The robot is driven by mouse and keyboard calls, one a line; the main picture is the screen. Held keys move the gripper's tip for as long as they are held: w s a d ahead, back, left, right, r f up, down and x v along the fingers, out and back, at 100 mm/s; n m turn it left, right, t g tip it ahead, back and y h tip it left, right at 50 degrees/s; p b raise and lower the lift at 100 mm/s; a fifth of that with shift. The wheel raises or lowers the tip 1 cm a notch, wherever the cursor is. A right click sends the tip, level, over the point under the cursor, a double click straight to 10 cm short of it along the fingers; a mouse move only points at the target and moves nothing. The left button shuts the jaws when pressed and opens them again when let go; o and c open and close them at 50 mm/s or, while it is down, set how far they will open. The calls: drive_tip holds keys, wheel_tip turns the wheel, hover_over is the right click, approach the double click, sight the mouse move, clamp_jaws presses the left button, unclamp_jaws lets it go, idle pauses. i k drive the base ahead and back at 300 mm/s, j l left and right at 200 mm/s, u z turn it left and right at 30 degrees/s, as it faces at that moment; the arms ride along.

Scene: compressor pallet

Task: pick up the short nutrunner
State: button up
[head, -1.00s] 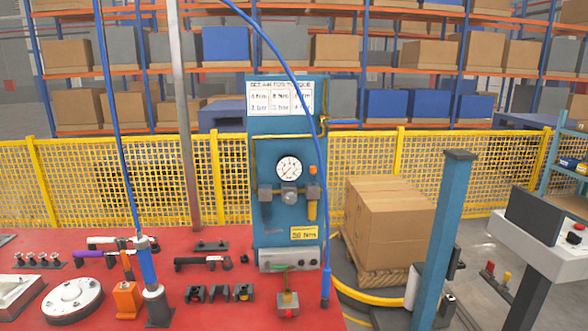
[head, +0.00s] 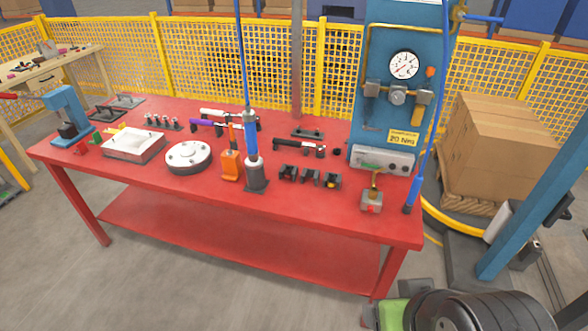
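Several tools lie on the red bench (head: 330,210) in the head view. A white and black tool (head: 222,114) lies at the back, with a purple-ended tool (head: 205,126) in front of it. A dark tool with a pale band (head: 300,147) lies right of centre. A blue upright tool (head: 252,145) stands in a grey base below a hanging blue hose. An orange holder (head: 231,165) is just left of it. I cannot tell for sure which of these is the short nutrunner. My gripper is not in view.
A blue gauge panel (head: 385,60) stands at the bench's right end, with a blue hose beside it. A round white flange (head: 188,157), a metal box (head: 132,145) and black cradles (head: 308,176) occupy the bench.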

sight(252, 160)
drive_tip(key=i+j+u, duration=0.6)
drive_tip(key=i+u, duration=0.15)
drive_tip(key=i+j+u, duration=0.1)
drive_tip(key=i+u, duration=0.3)
drive_tip(key=i, duration=0.2)
